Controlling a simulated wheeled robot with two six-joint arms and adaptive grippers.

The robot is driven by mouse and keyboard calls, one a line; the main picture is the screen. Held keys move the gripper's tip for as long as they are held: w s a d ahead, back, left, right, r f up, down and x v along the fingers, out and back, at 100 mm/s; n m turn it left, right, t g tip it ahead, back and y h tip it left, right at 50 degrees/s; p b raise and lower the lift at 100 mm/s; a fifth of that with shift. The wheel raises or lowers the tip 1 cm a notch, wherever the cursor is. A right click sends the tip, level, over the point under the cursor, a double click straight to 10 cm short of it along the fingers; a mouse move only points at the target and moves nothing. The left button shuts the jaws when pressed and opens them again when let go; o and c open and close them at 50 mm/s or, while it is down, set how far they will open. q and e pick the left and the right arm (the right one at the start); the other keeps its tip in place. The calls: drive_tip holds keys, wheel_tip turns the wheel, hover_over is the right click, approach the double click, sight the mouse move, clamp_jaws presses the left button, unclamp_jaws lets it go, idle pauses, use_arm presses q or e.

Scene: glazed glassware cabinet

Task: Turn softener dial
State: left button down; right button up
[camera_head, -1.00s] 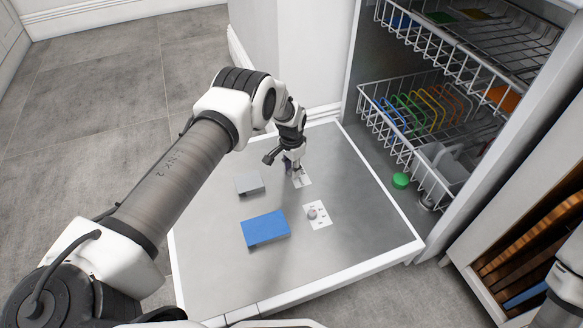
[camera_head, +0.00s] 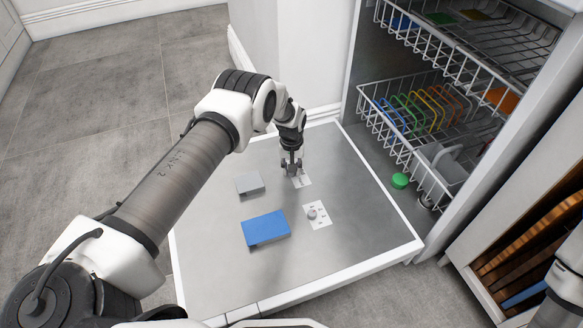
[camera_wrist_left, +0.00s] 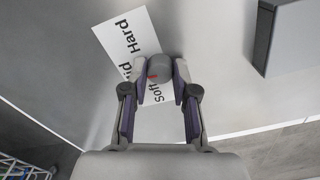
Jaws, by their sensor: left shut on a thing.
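The softener dial (camera_wrist_left: 160,66) is a round grey knob with a red mark, on a white label plate (camera_wrist_left: 127,40) reading Soft, Mid and Hard. The red mark sits near the Soft end, though the Mid word is partly covered. My left gripper (camera_wrist_left: 160,80) is shut on the dial, one finger on each side. In the head view my left gripper (camera_head: 291,172) points down over the label (camera_head: 304,180), and it hides the dial there. My right gripper is out of view; only part of that arm shows at the right edge.
The dial is on the flat grey panel of the lowered door (camera_head: 215,240). A second knob (camera_head: 311,214) on a white label, a blue block (camera_head: 265,228) and a grey block (camera_head: 249,183) are nearby. Wire racks (camera_head: 420,115) and a green cap (camera_head: 400,180) lie to the right.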

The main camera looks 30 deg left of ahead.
use_arm(q)
drive_tip(key=shift+n, duration=0.5)
drive_tip(key=shift+s, duration=0.1)
drive_tip(key=c, duration=0.9)
unclamp_jaws()
drive_tip(key=shift+r, duration=0.1)
wheel_tip(320, 180, up, 12)
drive_tip(key=shift+f, duration=0.2)
